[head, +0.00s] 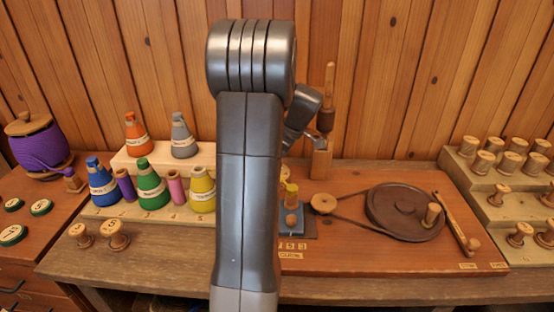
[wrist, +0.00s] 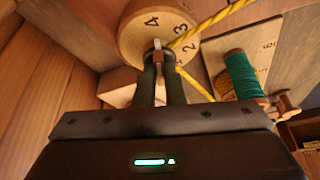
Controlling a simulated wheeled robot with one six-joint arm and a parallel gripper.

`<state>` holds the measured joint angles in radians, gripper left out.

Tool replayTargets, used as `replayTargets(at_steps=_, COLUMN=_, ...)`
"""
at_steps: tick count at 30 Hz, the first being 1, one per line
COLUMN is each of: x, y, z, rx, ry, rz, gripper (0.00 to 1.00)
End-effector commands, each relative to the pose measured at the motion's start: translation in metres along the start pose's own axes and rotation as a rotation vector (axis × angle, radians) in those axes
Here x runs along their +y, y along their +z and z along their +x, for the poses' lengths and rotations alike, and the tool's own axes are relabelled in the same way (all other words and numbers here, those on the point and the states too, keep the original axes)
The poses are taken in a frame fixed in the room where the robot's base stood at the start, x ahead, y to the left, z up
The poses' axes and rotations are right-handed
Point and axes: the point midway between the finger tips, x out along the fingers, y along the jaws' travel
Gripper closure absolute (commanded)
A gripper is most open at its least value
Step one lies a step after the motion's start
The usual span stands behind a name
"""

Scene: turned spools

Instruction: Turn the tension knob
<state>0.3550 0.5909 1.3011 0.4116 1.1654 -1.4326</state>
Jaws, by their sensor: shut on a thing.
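The tension knob's round wooden dial (wrist: 134,38) stands at the top of the wrist view, with the figures 4, 3 and 2 readable on its face. My gripper (wrist: 160,60) is shut on this piece, one dark finger on each side. In the head view my arm covers the middle, and I cannot make out the dial or the fingertips there.
A yellow cord (wrist: 212,20) runs past the dial, close to my fingers. A teal spool (wrist: 242,75) stands to the right. In the head view, a wooden post (head: 321,162) rises beside my arm, a dark wheel (head: 385,218) lies to the right, and thread cones (head: 150,185) stand left.

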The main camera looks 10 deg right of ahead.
Motion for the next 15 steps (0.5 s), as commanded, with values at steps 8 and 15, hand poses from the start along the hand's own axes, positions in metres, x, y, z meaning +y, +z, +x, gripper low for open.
replayTargets(at_steps=8, x=0.0017, y=-0.0004, z=-0.0005, rx=0.000, ry=-0.034, rz=-0.088, gripper=1.00)
replayTargets(at_steps=15, x=0.0019, y=-0.0006, z=-0.0008, rx=0.000, ry=-0.042, rz=-0.108, gripper=1.00)
